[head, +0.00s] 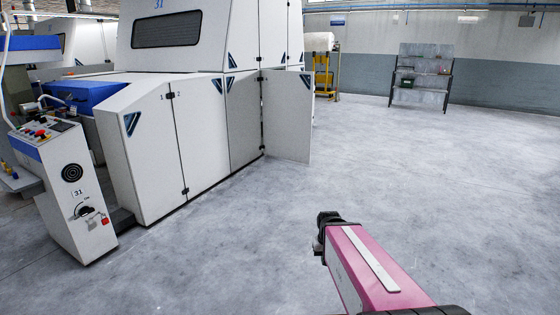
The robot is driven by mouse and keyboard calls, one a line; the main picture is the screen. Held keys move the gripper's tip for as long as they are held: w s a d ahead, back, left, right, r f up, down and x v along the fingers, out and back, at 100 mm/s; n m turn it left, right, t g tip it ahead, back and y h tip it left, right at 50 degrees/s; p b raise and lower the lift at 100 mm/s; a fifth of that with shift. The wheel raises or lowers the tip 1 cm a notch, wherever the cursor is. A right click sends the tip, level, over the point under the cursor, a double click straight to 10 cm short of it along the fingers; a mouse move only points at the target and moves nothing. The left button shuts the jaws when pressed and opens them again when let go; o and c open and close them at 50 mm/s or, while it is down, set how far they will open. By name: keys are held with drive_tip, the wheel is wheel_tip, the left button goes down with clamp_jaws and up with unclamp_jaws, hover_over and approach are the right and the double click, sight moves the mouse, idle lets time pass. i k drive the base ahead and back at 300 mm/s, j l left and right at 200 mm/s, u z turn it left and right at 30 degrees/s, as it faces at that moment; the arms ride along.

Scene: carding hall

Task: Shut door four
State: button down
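A white door panel (290,115) stands swung out from the lower side of the large white carding machine (190,85). Its left edge is at the black hinges, and its free edge points right, over the floor. I see no number on it, so I cannot tell by marking which door it is. Nearer lower panels (150,150) to its left look flush with the machine. My pink arm reaches in from the bottom right, well short of the open door. I cannot make out my gripper's fingers; only a dark joint shows at the arm's far end.
A yellow stand (323,80) with a white roll is behind the open door. A grey shelf rack (420,80) stands near the back wall. The grey floor (430,190) at centre and right is clear.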

sight(288, 99)
drive_tip(key=i, duration=4.05)
